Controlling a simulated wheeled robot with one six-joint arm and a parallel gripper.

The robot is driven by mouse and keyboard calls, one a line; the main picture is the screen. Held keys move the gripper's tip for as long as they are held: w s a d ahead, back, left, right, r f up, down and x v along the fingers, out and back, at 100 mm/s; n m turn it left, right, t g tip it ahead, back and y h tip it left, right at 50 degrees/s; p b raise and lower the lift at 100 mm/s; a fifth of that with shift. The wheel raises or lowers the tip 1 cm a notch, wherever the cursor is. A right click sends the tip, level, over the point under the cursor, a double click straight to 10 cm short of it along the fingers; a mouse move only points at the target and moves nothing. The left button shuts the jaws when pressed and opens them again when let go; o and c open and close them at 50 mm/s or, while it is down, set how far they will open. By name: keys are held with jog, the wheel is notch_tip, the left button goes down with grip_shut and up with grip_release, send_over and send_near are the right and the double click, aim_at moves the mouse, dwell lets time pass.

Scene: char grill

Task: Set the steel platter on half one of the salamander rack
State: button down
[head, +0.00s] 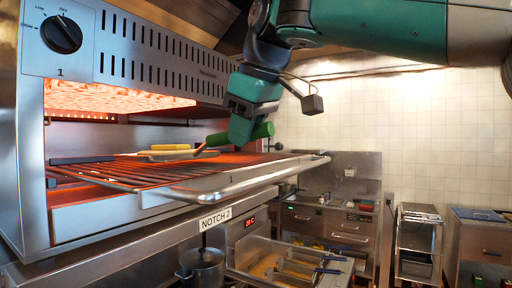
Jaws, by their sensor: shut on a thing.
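The salamander (130,45) stands at the left, its element glowing orange above a pulled-out wire rack (125,175). The shallow steel platter (180,156) shows edge-on over the back middle of the rack, with yellow food (170,147) on it. A thin stem runs from the platter to a green cylindrical handle (263,130). My gripper (240,132) reaches down from above and is shut on this handle. I cannot tell whether the platter touches the rack or hangs just above it. My gripper hides the middle of the handle.
The rack's front bar (250,181) sticks out toward the right. A "1" is marked under the salamander's knob (62,34), and a "NOTCH 2" label (215,218) is below the rack. A pot (202,266) and a fryer (280,262) stand lower down. Steel counters stand at the back right.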

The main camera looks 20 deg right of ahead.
jog(key=shift+a+f+b, duration=0.2)
jog(key=shift+f+b, duration=0.15)
jog(key=shift+f, duration=0.3)
jog(key=shift+d+f, duration=0.1)
jog(key=shift+f, duration=0.05)
jog(key=c, duration=0.9)
grip_release()
jog(key=shift+f, duration=0.15)
